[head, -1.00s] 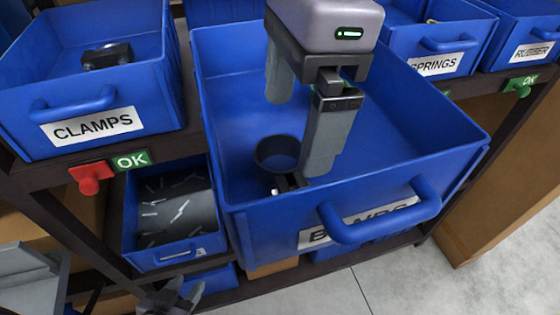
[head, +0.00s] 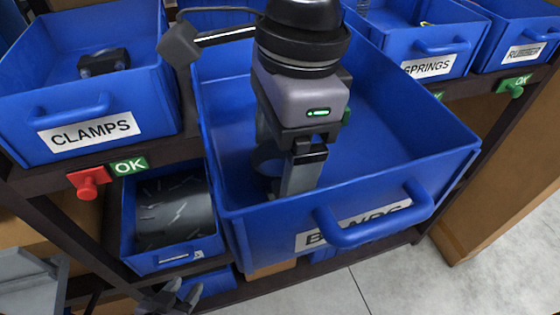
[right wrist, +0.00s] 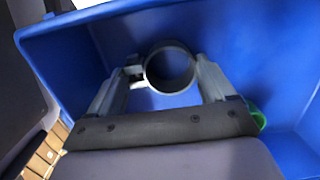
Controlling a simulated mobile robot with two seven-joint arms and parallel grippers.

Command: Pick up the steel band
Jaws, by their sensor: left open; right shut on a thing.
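The steel band (right wrist: 172,52) is a short dark grey ring with a bright rim, seen between the two fingers in the right wrist view. In the head view, part of the band (head: 266,158) shows low in the large blue bin, mostly hidden by my right gripper (head: 285,180). My right gripper, also in the right wrist view (right wrist: 167,70), is shut on the band from its two sides. I cannot tell whether the band touches the bin floor. My left gripper (head: 172,297) is open and empty at the bottom edge, outside the bins.
The large bin (head: 430,165) has high walls, a front handle (head: 375,222) and a partly hidden label. A CLAMPS bin (head: 75,105) is at left, above a smaller bin with dark curved parts (head: 172,212). A red button (head: 89,182) is on the shelf edge.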

